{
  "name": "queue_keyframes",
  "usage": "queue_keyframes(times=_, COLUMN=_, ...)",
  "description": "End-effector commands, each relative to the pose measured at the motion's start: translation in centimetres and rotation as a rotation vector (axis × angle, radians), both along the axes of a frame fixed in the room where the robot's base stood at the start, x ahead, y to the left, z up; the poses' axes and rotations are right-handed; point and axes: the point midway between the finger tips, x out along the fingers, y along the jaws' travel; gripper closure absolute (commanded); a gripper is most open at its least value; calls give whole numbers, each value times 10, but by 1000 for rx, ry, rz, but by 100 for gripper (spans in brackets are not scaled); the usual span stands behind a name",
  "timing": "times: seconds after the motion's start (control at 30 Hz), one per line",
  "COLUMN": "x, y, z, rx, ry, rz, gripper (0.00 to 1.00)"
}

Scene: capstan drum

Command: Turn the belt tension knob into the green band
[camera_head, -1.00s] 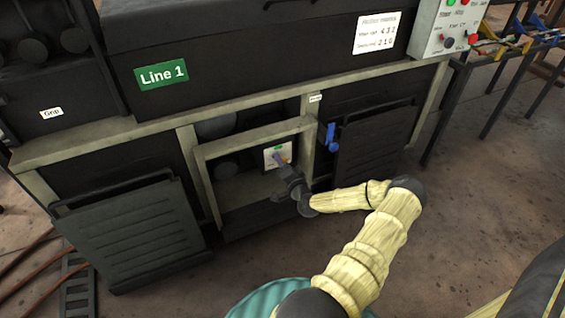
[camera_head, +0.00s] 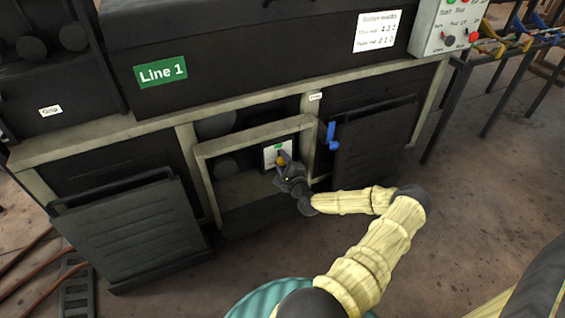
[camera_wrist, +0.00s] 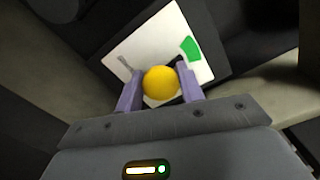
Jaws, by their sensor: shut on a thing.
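The yellow round knob (camera_wrist: 160,83) sits between the two purple fingers of my gripper (camera_wrist: 160,92), which is shut on it in the wrist view. Behind it is a white dial plate (camera_wrist: 140,50) with a green band (camera_wrist: 190,48) at its upper right. A dark pointer shape shows just beside the knob toward the band, partly hidden; I cannot tell exactly where it points. In the head view the plate (camera_head: 269,155) is inside the open bay, with my gripper (camera_head: 281,162) reaching in at the knob.
A pale frame (camera_head: 245,136) surrounds the bay opening. A blue handle (camera_head: 331,135) stands to its right, by a dark louvred panel (camera_head: 372,150). Another louvred panel (camera_head: 130,230) leans at left. A control box (camera_head: 450,28) is at upper right.

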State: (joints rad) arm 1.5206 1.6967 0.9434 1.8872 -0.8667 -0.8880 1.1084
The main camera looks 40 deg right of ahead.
Motion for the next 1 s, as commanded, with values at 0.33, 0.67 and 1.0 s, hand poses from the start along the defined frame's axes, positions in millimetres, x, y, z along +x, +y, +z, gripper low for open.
queue_keyframes(times=0.33, x=0, y=-2, z=-1, rx=88, ry=-20, rz=-3, gripper=85)
queue_keyframes(times=0.67, x=1, y=1, z=0, rx=89, ry=-20, rz=0, gripper=85)
queue_keyframes(times=1.0, x=2, y=2, z=0, rx=88, ry=-22, rz=3, gripper=42)
